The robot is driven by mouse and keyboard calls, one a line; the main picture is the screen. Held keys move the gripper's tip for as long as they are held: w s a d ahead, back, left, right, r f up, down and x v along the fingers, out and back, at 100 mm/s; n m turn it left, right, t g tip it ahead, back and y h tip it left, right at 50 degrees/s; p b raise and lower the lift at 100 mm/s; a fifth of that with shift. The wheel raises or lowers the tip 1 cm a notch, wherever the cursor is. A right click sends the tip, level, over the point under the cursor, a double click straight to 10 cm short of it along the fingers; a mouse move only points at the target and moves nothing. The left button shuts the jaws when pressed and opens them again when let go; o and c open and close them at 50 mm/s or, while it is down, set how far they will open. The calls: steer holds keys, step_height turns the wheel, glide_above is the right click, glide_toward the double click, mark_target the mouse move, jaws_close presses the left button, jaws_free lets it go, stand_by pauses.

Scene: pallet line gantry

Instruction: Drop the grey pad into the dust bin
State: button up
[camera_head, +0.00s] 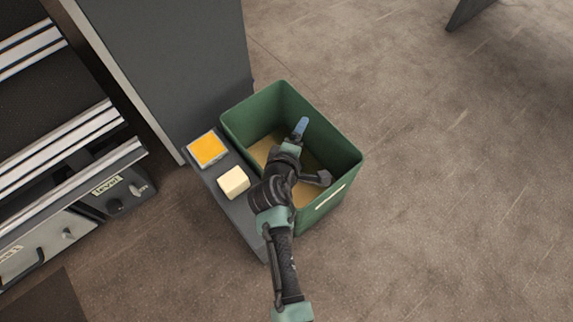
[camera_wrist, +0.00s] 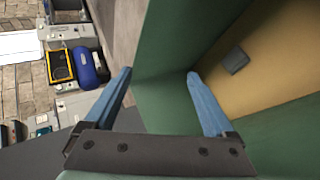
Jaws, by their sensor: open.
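The dust bin (camera_head: 325,140) is an open green box with a tan floor, standing on the ground. My gripper (camera_head: 300,127) is above and partly inside the bin's opening. The wrist view shows its two blue fingers (camera_wrist: 163,85) spread apart with nothing between them. The grey pad (camera_wrist: 236,61) is a small dark grey block lying on the tan floor inside the bin, apart from the fingers. In the head view I cannot make out the pad; my arm covers part of the bin.
A grey ledge (camera_head: 224,203) beside the bin's left side holds an orange-topped square item (camera_head: 208,149) and a cream block (camera_head: 233,182). A tall grey panel (camera_head: 170,65) stands behind the ledge. Machinery with rails (camera_head: 70,150) is at left. The floor (camera_head: 450,200) at right is clear.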

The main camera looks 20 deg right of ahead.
steer(key=shift+s, duration=0.1)
steer(key=p+v, duration=0.7)
steer(key=v, duration=0.5)
steer(key=shift+s+a+r, duration=0.2)
steer(key=shift+s+a, duration=0.05)
